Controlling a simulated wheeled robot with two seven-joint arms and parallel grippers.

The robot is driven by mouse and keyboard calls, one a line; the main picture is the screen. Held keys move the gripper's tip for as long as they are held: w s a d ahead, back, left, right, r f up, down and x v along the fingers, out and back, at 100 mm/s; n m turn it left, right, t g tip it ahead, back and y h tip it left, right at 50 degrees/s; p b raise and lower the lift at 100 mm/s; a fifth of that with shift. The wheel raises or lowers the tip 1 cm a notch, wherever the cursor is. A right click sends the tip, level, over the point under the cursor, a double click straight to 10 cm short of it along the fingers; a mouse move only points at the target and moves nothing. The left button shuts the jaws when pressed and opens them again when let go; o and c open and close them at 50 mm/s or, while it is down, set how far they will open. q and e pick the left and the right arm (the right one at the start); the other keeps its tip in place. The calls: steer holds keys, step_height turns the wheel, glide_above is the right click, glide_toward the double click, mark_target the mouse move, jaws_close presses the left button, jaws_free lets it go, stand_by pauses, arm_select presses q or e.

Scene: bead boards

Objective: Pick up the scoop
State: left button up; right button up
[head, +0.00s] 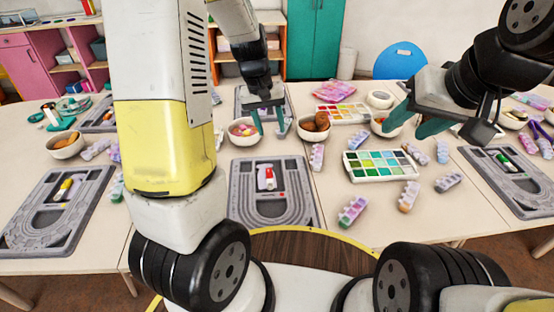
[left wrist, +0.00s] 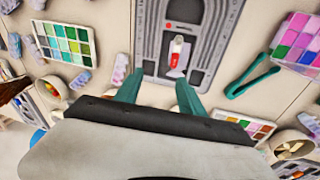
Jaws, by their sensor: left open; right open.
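I cannot pick out the scoop for sure. A brown rounded thing (head: 321,118) sits in a white bowl (head: 308,134) right of my left gripper (head: 268,122), but its shape is too small to tell. My left gripper is open and empty above the far part of the table, with its teal fingers pointing down. In the left wrist view its fingers (left wrist: 160,92) are apart with nothing between them. My right gripper (head: 417,122) is open and empty at the right, over the table beyond the green palette.
A grey bead board (head: 240,212) holding a red-and-white tube (head: 266,178) lies at the near edge. A green palette (head: 350,174) and several bead strips lie to its right. My left arm hides part of the table.

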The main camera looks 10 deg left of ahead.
arm_select(q)
steer(key=g+y, duration=0.2)
glide_above(269, 171)
steer(key=shift+n, duration=0.3)
step_height(269, 171, down, 14)
steer(key=shift+s+r, duration=0.1)
steer(key=shift+r, duration=0.1)
step_height(269, 171, down, 8)
steer(key=shift+f, duration=0.15)
jaws_close()
